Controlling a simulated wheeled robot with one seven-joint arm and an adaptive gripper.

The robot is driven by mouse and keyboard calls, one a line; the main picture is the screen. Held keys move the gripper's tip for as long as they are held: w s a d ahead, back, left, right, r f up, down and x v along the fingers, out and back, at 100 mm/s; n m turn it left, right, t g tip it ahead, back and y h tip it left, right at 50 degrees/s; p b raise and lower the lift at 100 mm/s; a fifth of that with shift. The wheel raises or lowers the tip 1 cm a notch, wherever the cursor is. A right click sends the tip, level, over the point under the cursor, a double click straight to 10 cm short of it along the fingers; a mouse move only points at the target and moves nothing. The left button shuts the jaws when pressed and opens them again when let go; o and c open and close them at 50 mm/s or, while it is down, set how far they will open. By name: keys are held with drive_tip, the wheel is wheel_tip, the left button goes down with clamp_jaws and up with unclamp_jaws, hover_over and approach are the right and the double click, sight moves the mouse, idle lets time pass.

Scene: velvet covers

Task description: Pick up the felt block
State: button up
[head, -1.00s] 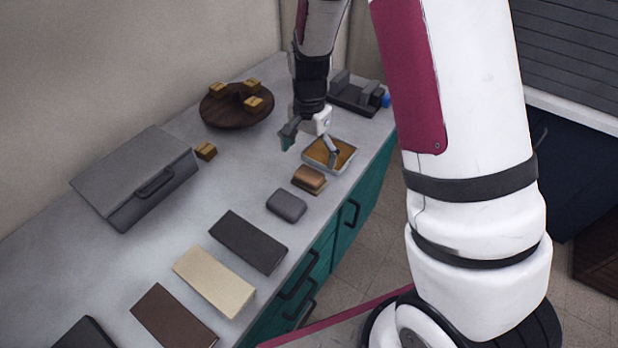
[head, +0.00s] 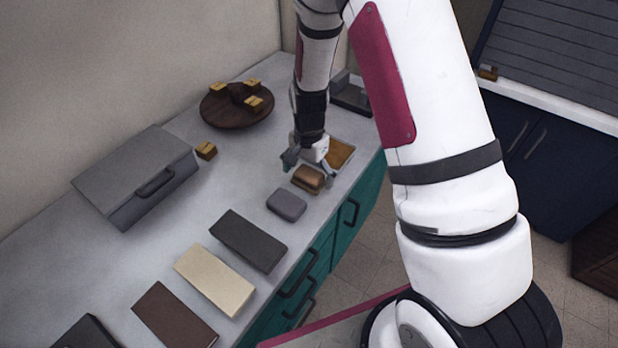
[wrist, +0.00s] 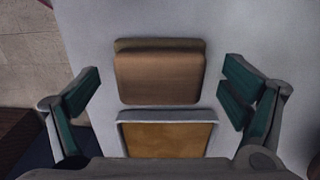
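What looks like the felt block is a brown, rounded block (head: 309,177) with a thin darker layer along one side, lying on the grey counter. It shows in the upper middle of the wrist view (wrist: 159,78). My gripper (head: 308,168) is over the counter close to this block, with its fingers spread wide. In the wrist view the green-padded fingers stand to the left and right of the block, with clear gaps on both sides. Nothing is between the pads touching them. The block's far end is partly hidden by the gripper in the head view.
A shallow tray with an amber inside (wrist: 166,140) sits right beside the block. A grey rounded block (head: 287,204) lies nearer. Dark, cream and brown slabs (head: 214,279), a grey case (head: 135,172) and a round wooden stand (head: 225,112) share the counter (head: 235,180).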

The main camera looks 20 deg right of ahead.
sight(310, 175)
drive_tip(key=c, duration=1.2)
drive_tip(key=shift+r, duration=0.45)
drive_tip(key=r, duration=0.2)
drive_tip(key=shift+s+r, duration=0.35)
drive_tip(key=shift+r, duration=0.05)
drive_tip(key=s+d, duration=0.1)
drive_tip(key=s, duration=0.4)
drive_tip(key=s+d+r, duration=0.1)
drive_tip(key=s, duration=0.4)
drive_tip(key=s+d, duration=0.1)
drive_tip(key=s, duration=0.4)
drive_tip(key=shift+r, duration=0.15)
drive_tip(key=o, duration=0.5)
drive_tip(key=c, duration=0.3)
